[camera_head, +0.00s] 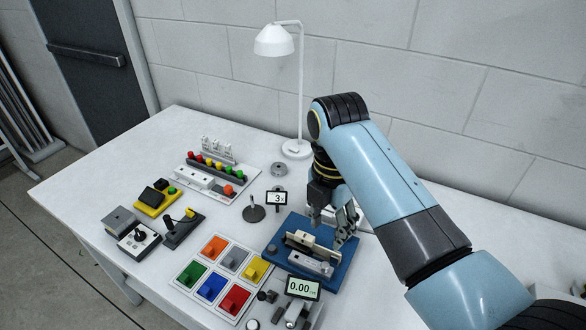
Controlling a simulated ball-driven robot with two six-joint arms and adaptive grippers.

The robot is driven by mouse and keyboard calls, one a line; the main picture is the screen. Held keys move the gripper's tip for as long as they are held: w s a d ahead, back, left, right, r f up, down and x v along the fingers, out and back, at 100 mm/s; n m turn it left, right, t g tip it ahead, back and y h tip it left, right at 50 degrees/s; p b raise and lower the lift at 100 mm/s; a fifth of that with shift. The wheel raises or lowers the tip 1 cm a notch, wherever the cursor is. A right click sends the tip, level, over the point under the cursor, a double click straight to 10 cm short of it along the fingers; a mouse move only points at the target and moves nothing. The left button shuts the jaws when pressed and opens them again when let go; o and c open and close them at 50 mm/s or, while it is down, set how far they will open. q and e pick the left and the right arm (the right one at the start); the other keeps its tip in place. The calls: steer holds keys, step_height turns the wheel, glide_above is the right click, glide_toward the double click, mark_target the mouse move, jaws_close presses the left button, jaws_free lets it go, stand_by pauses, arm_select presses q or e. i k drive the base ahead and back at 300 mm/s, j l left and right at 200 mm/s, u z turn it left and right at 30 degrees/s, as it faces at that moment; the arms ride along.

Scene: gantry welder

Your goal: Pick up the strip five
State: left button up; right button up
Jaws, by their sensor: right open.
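My right gripper (331,222) is open and points down over the back of a blue plate (274,262). Its fingers are spread, with nothing clearly held between them. A small beige upright piece (299,238) stands on the blue plate, just in front of and left of the fingers. A dark bar runs beside it, and a grey block (309,263) lies in front. I see no label that tells which piece is strip five. The fingers hide part of the plate's back. My left gripper is not in view.
A white lamp (275,41) stands behind. A rack with coloured knobs (213,164), a joystick box (139,240) and a panel of coloured tiles (212,286) stand to the left. A 0.00 display (303,288) is close in front of the plate. The table's back left is clear.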

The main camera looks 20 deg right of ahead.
mark_target(313, 245)
steer(key=k+j, duration=0.3)
steer(key=k, duration=0.15)
steer(key=k+j, duration=0.35)
steer(key=k, duration=0.1)
